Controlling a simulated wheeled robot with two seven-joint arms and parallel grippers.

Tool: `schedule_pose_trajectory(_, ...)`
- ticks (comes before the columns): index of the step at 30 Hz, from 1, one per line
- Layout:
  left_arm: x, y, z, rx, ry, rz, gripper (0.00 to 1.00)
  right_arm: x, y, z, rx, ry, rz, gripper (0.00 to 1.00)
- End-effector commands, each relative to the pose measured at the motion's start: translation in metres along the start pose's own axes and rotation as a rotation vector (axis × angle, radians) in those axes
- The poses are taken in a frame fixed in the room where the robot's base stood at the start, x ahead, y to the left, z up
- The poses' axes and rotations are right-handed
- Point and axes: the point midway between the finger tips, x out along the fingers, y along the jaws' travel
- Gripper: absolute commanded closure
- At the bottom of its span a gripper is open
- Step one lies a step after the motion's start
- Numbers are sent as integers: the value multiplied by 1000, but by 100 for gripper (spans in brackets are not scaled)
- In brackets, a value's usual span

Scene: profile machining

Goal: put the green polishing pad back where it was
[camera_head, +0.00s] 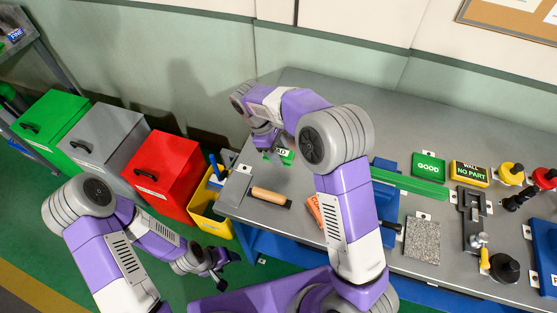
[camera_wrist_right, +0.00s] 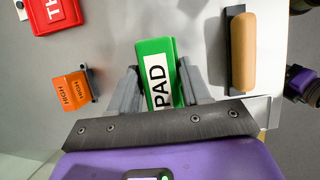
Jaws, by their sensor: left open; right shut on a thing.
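The green pad (camera_wrist_right: 153,47), with a white label reading PAD, is between the fingers of my right gripper (camera_wrist_right: 158,78). In the head view the pad (camera_head: 287,157) shows partly behind my right arm, over the table's left part. My right gripper (camera_head: 266,143) is shut on it there. I cannot tell whether the pad touches the table. My left gripper (camera_head: 216,268) is open and empty, low in front of the table's left edge and well apart from the pad.
A tool with a tan handle (camera_head: 270,195) lies on the grey table near its left front edge; it also shows right of the pad in the wrist view (camera_wrist_right: 242,55). An orange block (camera_head: 314,208) lies nearby. A yellow bin (camera_head: 203,211) and a red box (camera_head: 165,174) stand left of the table.

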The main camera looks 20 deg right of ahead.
Motion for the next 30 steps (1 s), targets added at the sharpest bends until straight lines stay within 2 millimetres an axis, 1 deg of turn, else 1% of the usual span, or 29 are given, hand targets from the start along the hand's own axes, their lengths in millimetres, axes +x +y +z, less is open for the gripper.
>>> schedule_pose_trajectory(6, 6, -2, -1, 0, 1, 0, 33, 34, 0, -13, -1, -3, -2, 82)
schedule_pose_trajectory(9, 7, -3, -1, 0, 1, 0, 33, 42, 0, -18, -1, -1, 0, 82)
schedule_pose_trajectory(21, 8, -3, -1, 0, 1, 0, 33, 47, 0, -19, 0, 0, 0, 82)
schedule_pose_trajectory(22, 8, -3, -1, 0, 1, 0, 33, 47, 0, -20, 0, 0, 0, 52)
schedule_pose_trajectory(24, 8, -3, -1, 0, 1, 0, 33, 46, 0, -19, 0, 0, 0, 41)
schedule_pose_trajectory(27, 8, -3, -1, 0, 1, 0, 33, 46, 0, -19, 0, 0, 0, 28)
schedule_pose_trajectory(30, 8, -3, -1, 0, 1, 0, 33, 46, 0, -19, 0, 0, 0, 28)
